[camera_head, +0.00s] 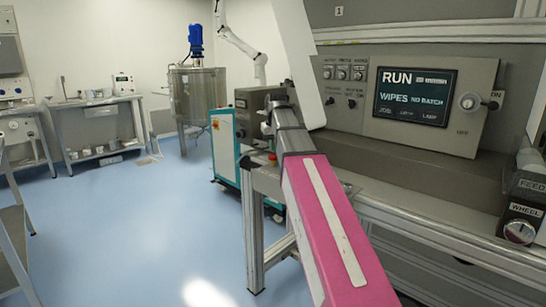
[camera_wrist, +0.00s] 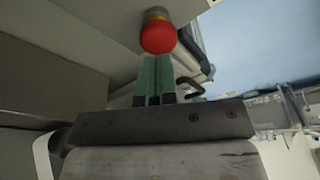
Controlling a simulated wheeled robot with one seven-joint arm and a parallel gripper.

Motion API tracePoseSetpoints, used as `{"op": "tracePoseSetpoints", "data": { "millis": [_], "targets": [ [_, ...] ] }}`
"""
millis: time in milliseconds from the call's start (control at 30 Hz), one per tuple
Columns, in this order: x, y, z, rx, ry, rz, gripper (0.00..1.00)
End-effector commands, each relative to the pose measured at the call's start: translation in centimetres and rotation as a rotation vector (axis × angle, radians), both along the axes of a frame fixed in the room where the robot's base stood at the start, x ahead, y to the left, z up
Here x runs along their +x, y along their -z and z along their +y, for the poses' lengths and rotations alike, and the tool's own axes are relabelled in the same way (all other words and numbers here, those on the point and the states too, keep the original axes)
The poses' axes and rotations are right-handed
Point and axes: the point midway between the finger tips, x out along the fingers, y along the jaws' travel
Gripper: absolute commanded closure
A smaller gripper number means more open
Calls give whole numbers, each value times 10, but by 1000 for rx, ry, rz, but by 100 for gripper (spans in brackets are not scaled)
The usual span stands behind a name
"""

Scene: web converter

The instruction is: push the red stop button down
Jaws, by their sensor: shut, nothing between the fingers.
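The red stop button (camera_wrist: 158,38) is a round red cap with a yellow ring and a grey base, at the top middle of the wrist view. My gripper (camera_wrist: 157,58) has its two green fingers side by side and shut, with nothing between them. The fingertips point at the red cap and appear just below it in the picture. I cannot tell whether they touch it. In the head view a small red spot (camera_head: 272,158) shows beside my arm; I cannot tell if it is the same button. My fingers are not clear there.
A control panel (camera_head: 425,97) with a lit screen is at the right. A metal frame rail (camera_head: 430,232) runs below it. A teal and white cabinet (camera_head: 226,145) stands left of my arm, with a steel tank (camera_head: 197,97) behind. The blue floor at left is mostly clear.

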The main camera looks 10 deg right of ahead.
Motion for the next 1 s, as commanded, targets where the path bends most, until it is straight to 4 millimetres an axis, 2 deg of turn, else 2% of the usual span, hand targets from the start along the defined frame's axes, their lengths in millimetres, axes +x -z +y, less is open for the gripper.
{"op": "tracePoseSetpoints", "data": {
  "millis": [1000],
  "targets": [
    [0, 26, 0, 0, 0, 0, 100]
  ]
}}
